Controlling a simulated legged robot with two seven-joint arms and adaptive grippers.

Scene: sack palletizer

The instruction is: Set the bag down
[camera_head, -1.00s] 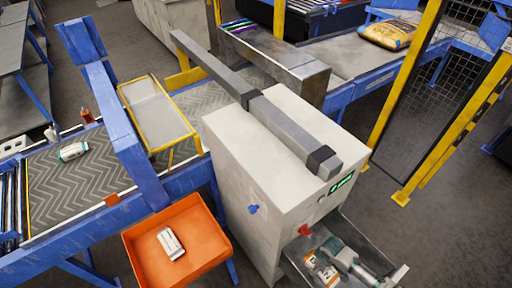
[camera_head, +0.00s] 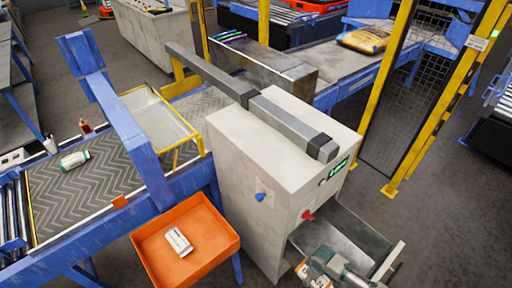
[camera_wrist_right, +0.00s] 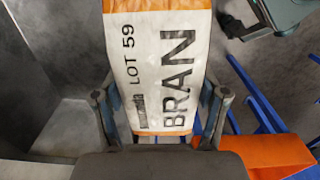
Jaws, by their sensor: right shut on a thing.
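The white and orange bag (camera_wrist_right: 158,70), printed "BRAN" and "LOT 59", is between the two fingers of my right gripper (camera_wrist_right: 162,112), which is shut on it. In the head view the bag (camera_head: 312,277) shows only in part at the bottom edge, with the right gripper (camera_head: 338,270) beside it. Both are at the near side of the grey metal trough (camera_head: 345,238) on the pale machine. I cannot tell whether the bag touches anything below. My left gripper is not identifiable in either view.
The pale machine cabinet (camera_head: 275,165) stands close behind the trough. An orange bin (camera_head: 150,250) holding a white packet (camera_head: 178,242) is to the left. A belt conveyor (camera_head: 85,195) carries a small white packet (camera_head: 74,160). A yellow sack (camera_head: 365,40) lies on the far conveyor. Grey floor is clear at right.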

